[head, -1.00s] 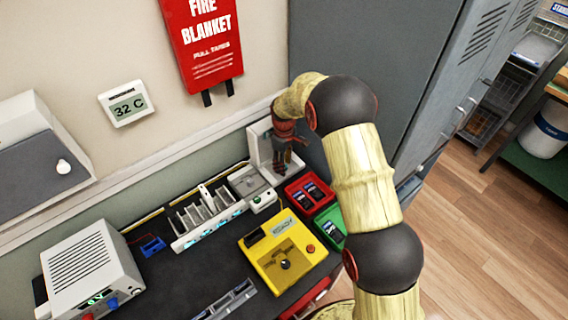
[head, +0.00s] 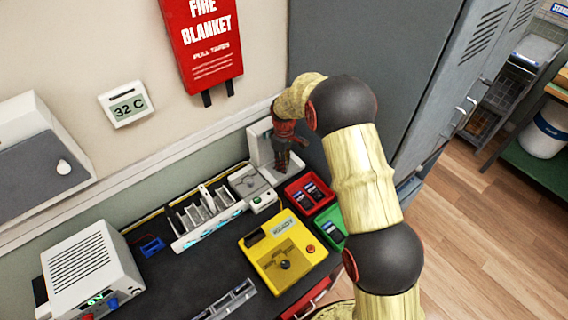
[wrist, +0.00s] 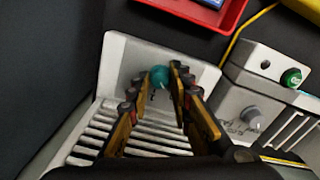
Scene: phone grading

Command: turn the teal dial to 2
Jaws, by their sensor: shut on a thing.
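The teal dial (wrist: 159,76) is on the white upright panel of a white unit (wrist: 117,58) with a slatted base, seen in the wrist view. My gripper (wrist: 160,82) is shut on the teal dial, one finger on each side of it. The dial's markings and pointer are too small or hidden to read. In the head view my gripper (head: 284,163) is in front of the same white unit (head: 256,140) at the back of the bench, and it hides the dial there.
A red tray (head: 312,207) and a green tray (head: 325,221) with phones lie right of the unit. A grey box with a knob (wrist: 238,110) stands beside it. A yellow tester (head: 262,258) is in front. A grey cabinet (head: 370,60) stands close behind my arm.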

